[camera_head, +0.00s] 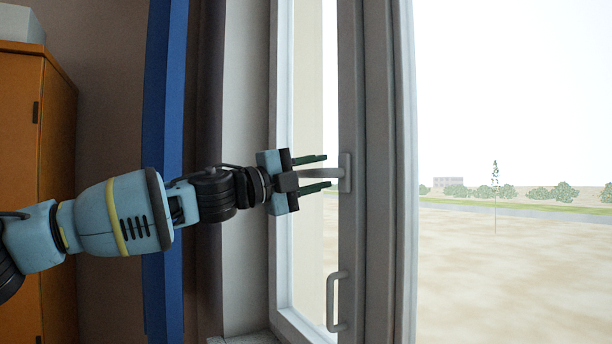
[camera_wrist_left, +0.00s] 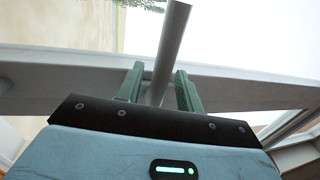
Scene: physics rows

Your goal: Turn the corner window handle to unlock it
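The grey window handle (camera_head: 320,173) is a lever that points left from its mounting plate (camera_head: 345,173) on the window frame. My left gripper (camera_head: 327,171) reaches in from the left, with one green finger above the lever and one below it. It is open, with gaps visible between the fingers and the lever. In the left wrist view the handle (camera_wrist_left: 172,42) is a round bar running between the two fingers of the left gripper (camera_wrist_left: 159,68), apart from both. The far end of the lever is hidden by the gripper. My right gripper is not in view.
A fixed pull bar (camera_head: 331,302) sits lower on the same window frame (camera_head: 352,240). A blue vertical strip (camera_head: 165,300) and an orange cabinet (camera_head: 45,150) stand to the left. Open ground shows through the glass at the right.

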